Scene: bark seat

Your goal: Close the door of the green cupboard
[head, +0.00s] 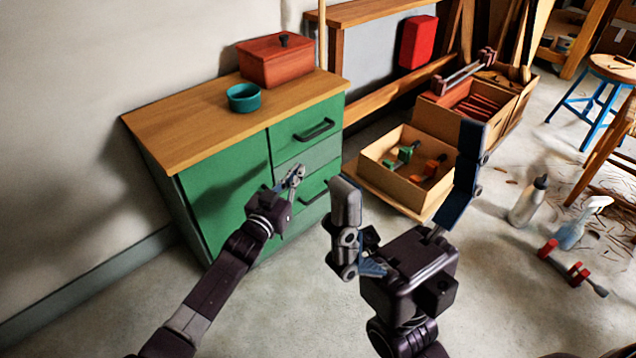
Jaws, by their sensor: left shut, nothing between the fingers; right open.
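The green cupboard (183,225) stands against the wall with a wooden top (190,122). Its plain green door (225,185) is on the left of the front, beside drawers with dark handles. The door looks flush with the front or nearly so; a small gap cannot be ruled out. My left gripper (296,174) is shut and empty, in front of the drawers just right of the door's edge. My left wrist hides the door's lower right corner. Whether the gripper touches the cupboard is unclear. My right gripper (408,158) is open and empty, to the right of the cupboard.
A red box (277,60) and a teal bowl (244,97) sit on the cupboard top. A wooden crate with clamps (382,178) stands right of the cupboard. Bottles (527,202) and a red clamp (572,268) are on the right floor. The floor at front is clear.

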